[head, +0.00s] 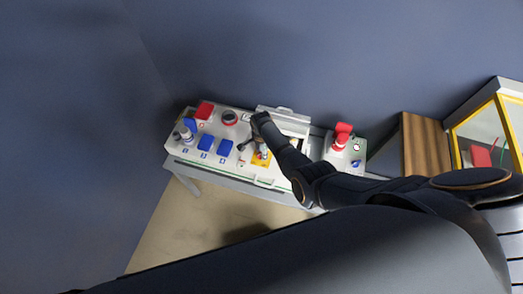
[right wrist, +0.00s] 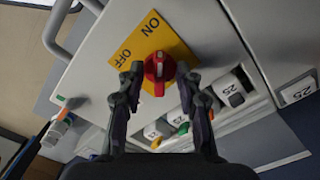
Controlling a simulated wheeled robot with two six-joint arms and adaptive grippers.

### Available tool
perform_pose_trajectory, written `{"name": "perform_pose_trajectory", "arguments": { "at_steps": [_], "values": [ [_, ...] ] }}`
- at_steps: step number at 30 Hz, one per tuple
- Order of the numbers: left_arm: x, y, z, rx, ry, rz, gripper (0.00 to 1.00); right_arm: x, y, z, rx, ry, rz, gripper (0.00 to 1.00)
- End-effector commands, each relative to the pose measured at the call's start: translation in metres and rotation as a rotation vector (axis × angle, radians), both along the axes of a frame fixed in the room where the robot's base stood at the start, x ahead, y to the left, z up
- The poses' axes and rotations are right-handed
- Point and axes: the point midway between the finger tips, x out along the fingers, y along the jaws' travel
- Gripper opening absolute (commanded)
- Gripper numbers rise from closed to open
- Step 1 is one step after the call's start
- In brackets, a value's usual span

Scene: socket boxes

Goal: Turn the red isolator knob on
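The red isolator knob (right wrist: 159,70) sits on a yellow plate (right wrist: 146,46) marked ON and OFF, on a light grey panel. Its grip bar stands roughly upright in the right wrist view; I cannot tell exactly which mark it is set at. My right gripper (right wrist: 160,74) is open, with one finger on each side of the knob and a small gap visible on both sides. My left gripper is not in view.
The panel lies on a bench (head: 188,164) with blue socket covers (head: 224,147), a red cover (head: 205,110) and a red plug (head: 342,133). White breaker switches (right wrist: 234,90) and a handle bar (right wrist: 57,28) are near the knob. A yellow-framed case (head: 490,130) stands at right.

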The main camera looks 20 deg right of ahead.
Motion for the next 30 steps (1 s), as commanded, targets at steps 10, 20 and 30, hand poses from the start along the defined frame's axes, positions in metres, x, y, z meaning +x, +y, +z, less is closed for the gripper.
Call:
{"name": "perform_pose_trajectory", "arguments": {
  "at_steps": [10,20,30],
  "values": [
    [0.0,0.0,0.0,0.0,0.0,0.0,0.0,0.001,0.001,0.05,0.002,-0.005,-0.001,0.35],
    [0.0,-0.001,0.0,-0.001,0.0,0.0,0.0,0.001,0.0,0.112,0.0,-0.002,0.0,0.35],
    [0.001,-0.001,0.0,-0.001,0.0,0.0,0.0,0.0,0.0,0.12,0.0,0.0,0.0,0.35]
  ]
}}
